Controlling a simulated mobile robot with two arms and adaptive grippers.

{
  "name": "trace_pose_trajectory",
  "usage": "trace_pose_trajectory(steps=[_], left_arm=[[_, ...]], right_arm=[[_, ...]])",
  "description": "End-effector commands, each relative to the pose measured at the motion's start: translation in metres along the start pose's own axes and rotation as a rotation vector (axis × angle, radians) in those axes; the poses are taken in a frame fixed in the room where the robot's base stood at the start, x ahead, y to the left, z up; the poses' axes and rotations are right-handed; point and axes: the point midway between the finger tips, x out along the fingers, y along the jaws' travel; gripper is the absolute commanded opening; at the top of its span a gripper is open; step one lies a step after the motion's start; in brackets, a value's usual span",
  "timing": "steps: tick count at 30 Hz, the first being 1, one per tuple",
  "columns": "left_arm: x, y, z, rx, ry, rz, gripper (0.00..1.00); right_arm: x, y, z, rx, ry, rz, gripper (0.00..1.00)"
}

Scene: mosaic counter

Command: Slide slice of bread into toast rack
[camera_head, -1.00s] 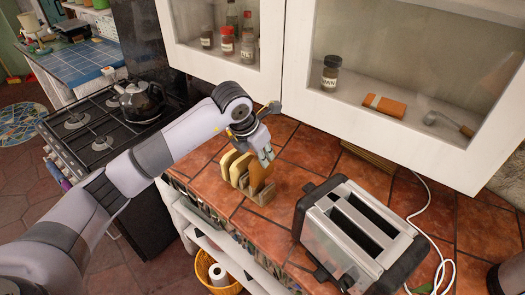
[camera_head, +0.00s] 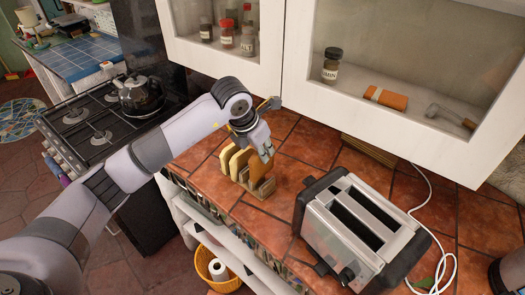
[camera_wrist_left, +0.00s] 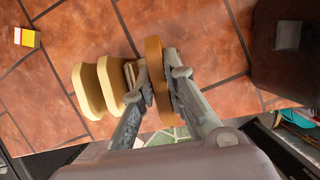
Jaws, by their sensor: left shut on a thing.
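The toast rack (camera_head: 265,190) is a small wooden holder standing on the tiled counter. Two pale slices of bread stand upright at its left side, the outer one (camera_head: 228,154) and the inner one (camera_head: 240,162); both also show in the left wrist view (camera_wrist_left: 84,92). My left gripper (camera_head: 266,152) is over the right part of the rack, shut on a browner slice of bread (camera_wrist_left: 153,58). This slice is upright, roughly parallel to the pale ones. Its lower edge is hidden, so I cannot tell how deep it sits in the rack. My right gripper is not in view.
A metal toaster (camera_head: 350,225) with two empty slots stands to the right of the rack, its white cord behind it. A glass-fronted cabinet (camera_head: 285,75) overhangs the counter. A stove with a kettle (camera_head: 140,97) is at the left. A yellow-and-red item (camera_wrist_left: 27,37) lies on the tiles.

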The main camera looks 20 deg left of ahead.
Motion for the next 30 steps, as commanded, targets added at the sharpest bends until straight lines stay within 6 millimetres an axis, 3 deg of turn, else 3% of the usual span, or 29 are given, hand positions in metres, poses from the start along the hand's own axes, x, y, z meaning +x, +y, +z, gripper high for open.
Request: trace_pose_trajectory(steps=[30], left_arm=[[-0.0006,-0.0003,-0.0002,0.0,-0.001,0.001,0.02]], right_arm=[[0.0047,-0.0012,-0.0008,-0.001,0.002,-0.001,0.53]])
